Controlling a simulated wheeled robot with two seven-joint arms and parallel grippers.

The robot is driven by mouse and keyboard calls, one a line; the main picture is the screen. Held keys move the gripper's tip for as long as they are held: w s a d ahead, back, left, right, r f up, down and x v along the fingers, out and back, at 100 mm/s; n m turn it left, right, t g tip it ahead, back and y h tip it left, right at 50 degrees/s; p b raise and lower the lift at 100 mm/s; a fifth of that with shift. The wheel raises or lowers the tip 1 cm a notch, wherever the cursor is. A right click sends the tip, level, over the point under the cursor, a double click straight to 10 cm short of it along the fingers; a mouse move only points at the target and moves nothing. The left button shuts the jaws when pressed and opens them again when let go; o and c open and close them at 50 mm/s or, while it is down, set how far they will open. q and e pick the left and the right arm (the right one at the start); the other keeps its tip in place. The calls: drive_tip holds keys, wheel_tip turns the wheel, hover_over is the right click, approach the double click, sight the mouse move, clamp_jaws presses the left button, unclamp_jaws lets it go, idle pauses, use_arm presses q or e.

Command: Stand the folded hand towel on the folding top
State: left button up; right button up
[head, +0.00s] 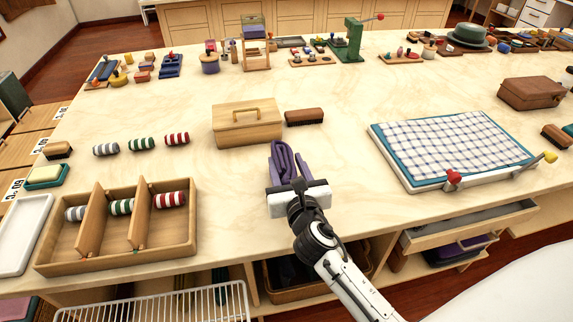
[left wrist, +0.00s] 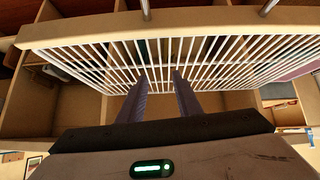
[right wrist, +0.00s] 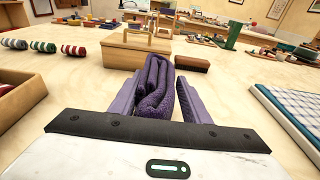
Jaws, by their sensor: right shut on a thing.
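The folded hand towel is purple (head: 283,165) and stands upright in my right gripper (head: 290,178), in front of the wooden lidded box. In the right wrist view the towel (right wrist: 156,88) sits between the two purple-grey fingers, with its folded layers showing. The pale folding top (head: 340,95) spreads under and around it. Whether the towel's lower edge touches the top is hidden by the gripper. My left gripper (left wrist: 160,85) is in the left wrist view only. Its fingers are apart and empty, in front of a white wire rack.
A wooden box with a handle (head: 248,124) and a brown brush (head: 304,117) stand just behind the towel. A divided tray (head: 90,252) with rolled cloths is at left. A checked cloth on a board (head: 450,148) is at right. The white wire rack (head: 150,302) juts out below the front edge.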

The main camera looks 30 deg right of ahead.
sight(286, 174)
drive_tip(key=o, duration=1.3)
drive_tip(key=v, duration=0.7)
drive_tip(key=shift+s+r, duration=0.1)
drive_tip(key=shift+s, duration=0.2)
